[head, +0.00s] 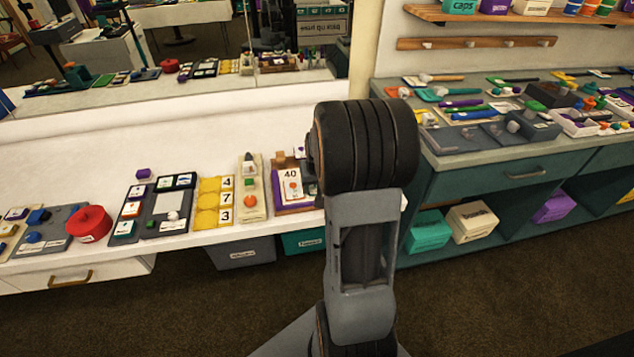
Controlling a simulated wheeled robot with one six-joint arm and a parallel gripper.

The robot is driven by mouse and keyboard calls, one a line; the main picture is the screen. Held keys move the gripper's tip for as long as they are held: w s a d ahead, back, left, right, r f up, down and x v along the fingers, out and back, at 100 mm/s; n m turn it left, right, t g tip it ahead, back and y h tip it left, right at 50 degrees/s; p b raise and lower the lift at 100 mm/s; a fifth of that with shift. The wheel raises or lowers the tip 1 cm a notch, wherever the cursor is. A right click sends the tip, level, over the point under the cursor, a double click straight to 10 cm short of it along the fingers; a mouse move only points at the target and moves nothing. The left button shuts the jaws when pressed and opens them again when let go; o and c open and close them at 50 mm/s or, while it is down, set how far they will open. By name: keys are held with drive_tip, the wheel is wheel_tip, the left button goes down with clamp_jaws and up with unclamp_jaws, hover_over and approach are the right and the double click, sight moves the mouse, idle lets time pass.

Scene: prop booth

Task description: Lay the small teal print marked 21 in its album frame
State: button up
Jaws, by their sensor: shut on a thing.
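My arm's black wrist (365,145) stands over the right end of the white counter in the head view. It hides my gripper and whatever is in it, so I see no fingertips. I cannot pick out a small teal print marked 21. A dark board (152,222) with several small picture cards around a grey panel lies on the counter, left of my arm. It may be the album, but I cannot tell. Some of its cards have teal edges, and their marks are too small to read.
A crowded teal bench (480,165) is at right. A mirror backs the counter.

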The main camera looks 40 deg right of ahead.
drive_tip(key=shift+s, duration=0.1)
idle(0.3)
drive_tip(key=o, duration=1)
